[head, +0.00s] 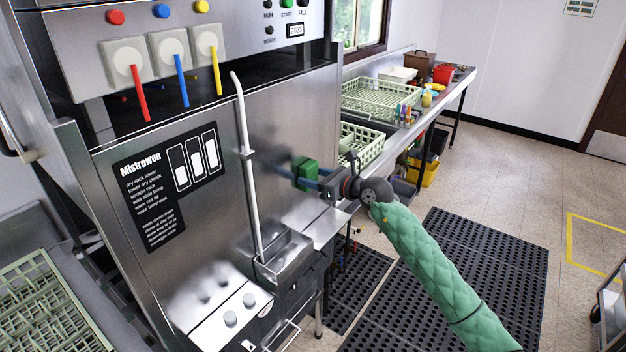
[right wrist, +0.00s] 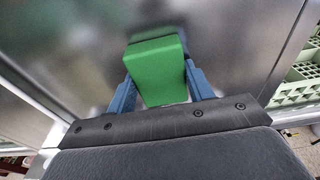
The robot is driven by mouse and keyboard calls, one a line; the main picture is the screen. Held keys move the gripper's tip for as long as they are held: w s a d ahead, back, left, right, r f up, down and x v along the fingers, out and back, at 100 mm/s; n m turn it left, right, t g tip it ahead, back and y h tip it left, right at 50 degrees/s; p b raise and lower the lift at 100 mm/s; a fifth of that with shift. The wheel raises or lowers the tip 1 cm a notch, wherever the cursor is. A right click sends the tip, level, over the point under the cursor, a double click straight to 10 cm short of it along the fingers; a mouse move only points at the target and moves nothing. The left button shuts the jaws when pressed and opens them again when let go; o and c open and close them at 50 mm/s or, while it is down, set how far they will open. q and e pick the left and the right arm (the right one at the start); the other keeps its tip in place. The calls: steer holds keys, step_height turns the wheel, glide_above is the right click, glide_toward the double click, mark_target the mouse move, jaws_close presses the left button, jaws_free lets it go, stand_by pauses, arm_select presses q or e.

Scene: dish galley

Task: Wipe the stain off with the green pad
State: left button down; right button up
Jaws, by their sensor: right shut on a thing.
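The green pad (head: 306,174) is held between the blue fingers of my right gripper (head: 312,178), in front of the steel front panel (head: 285,120) of the dish machine. In the right wrist view the pad (right wrist: 158,68) sits between both fingers, its far end close to the steel; I cannot tell whether it touches. Faint darker smudges show on the steel in the right wrist view (right wrist: 75,65), but I cannot tell whether they are the stain or reflections. My left gripper is not in view.
A white pipe (head: 246,160) runs down the panel left of the pad into a small steel trough (head: 283,262). Red, blue and yellow levers (head: 181,80) stick out above. Green racks (head: 382,98) stand on the counter to the right. Black mats (head: 470,270) cover the floor.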

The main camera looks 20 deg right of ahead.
steer(key=w+d+b, duration=0.4)
steer(key=d, duration=0.2)
steer(key=shift+w, duration=0.4)
stand_by(0.4)
steer(key=b+v, duration=0.1)
steer(key=v, duration=0.5)
steer(key=shift+f+b, duration=0.35)
steer(key=shift+f, duration=0.1)
steer(key=shift+s, duration=0.1)
